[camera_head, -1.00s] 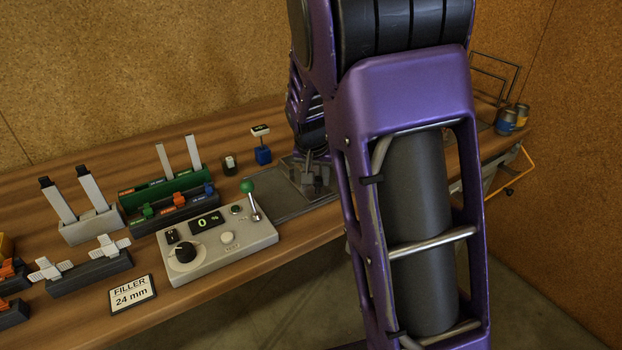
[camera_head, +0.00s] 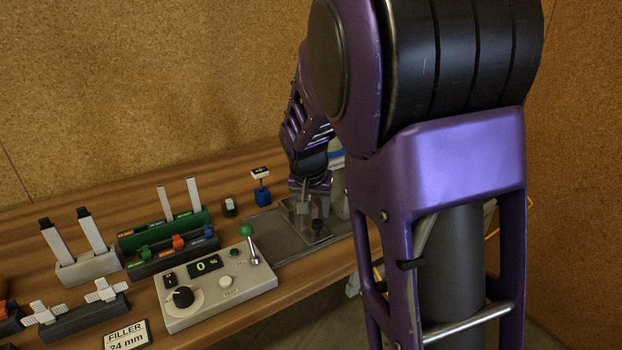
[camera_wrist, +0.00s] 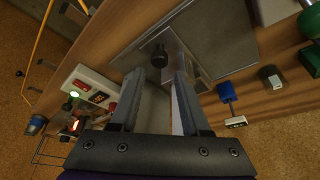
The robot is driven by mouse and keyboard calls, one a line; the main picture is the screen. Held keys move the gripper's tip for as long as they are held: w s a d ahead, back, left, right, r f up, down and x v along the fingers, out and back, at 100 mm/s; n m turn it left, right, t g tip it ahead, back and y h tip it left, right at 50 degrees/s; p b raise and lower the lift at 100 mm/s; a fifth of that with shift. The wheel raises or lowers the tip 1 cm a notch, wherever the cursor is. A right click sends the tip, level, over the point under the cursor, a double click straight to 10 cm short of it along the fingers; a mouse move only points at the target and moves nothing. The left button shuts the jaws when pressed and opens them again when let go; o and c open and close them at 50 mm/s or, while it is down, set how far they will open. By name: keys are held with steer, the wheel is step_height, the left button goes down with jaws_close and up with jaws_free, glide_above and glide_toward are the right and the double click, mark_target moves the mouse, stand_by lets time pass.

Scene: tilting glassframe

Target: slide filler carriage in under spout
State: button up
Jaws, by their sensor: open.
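The filler carriage seems to be the grey metal plate (camera_head: 300,232) on a flat grey bed (camera_head: 265,222). A black knob (camera_head: 317,226) stands upright on it; it also shows in the wrist view (camera_wrist: 159,56). My gripper (camera_wrist: 158,78) is open, with its fingers apart on either side of a pale block below the knob in that view. The knob lies just beyond the fingertips, and I cannot tell whether they touch anything. In the head view my gripper (camera_head: 306,188) is over the plate, partly hidden by my wrist. I cannot make out the spout for certain.
A control box (camera_head: 218,287) with a green-topped lever (camera_head: 247,231) and a display reading 0 stands left of the bed. A blue-based gauge (camera_head: 262,190) stands behind it. Racks, clamps and a "FILLER 24 mm" card (camera_head: 126,336) lie further left.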

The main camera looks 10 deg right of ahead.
steer(key=p+v, duration=0.1)
steer(key=v, duration=1.1)
